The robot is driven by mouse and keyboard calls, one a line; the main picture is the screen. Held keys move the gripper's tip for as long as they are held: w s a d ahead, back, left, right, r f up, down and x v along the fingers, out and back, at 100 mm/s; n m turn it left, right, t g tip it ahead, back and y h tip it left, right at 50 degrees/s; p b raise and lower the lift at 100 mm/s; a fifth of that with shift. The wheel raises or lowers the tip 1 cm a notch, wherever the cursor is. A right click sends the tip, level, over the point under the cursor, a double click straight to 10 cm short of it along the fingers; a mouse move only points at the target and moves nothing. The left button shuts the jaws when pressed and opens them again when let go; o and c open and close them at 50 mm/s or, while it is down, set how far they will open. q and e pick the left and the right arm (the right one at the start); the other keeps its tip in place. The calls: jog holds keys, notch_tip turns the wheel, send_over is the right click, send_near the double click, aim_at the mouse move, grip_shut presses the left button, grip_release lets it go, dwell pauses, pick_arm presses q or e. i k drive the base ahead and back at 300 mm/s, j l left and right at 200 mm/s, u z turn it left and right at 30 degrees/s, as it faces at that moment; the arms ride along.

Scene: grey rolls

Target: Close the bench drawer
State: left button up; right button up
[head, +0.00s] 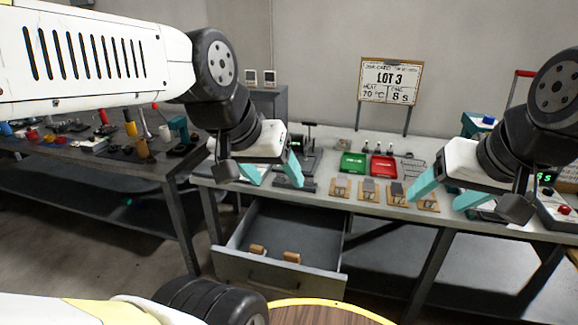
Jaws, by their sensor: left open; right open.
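The bench drawer (280,276) is pulled out toward me below the left part of the grey bench (330,185). Inside it lie two small tan-handled items. Its front panel has a dark handle and faces me. My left gripper (272,172) is open, with teal fingers, above and behind the drawer front, in front of the bench's left end. My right gripper (445,198) is open and empty over the bench's right part, well to the right of the drawer. Neither gripper appears to touch the drawer.
A green tray (353,163), a red tray (383,168) and several small boards sit on the bench. A LOT 3 sign (390,80) stands behind. A cluttered dark table (90,150) is at the left. A round wooden top with a yellow rim (330,316) is at the bottom.

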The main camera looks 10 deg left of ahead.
aim_at(315, 233)
jog(key=u, duration=0.7)
jog(key=k+l+z, duration=0.1)
jog(key=k+l, duration=0.5)
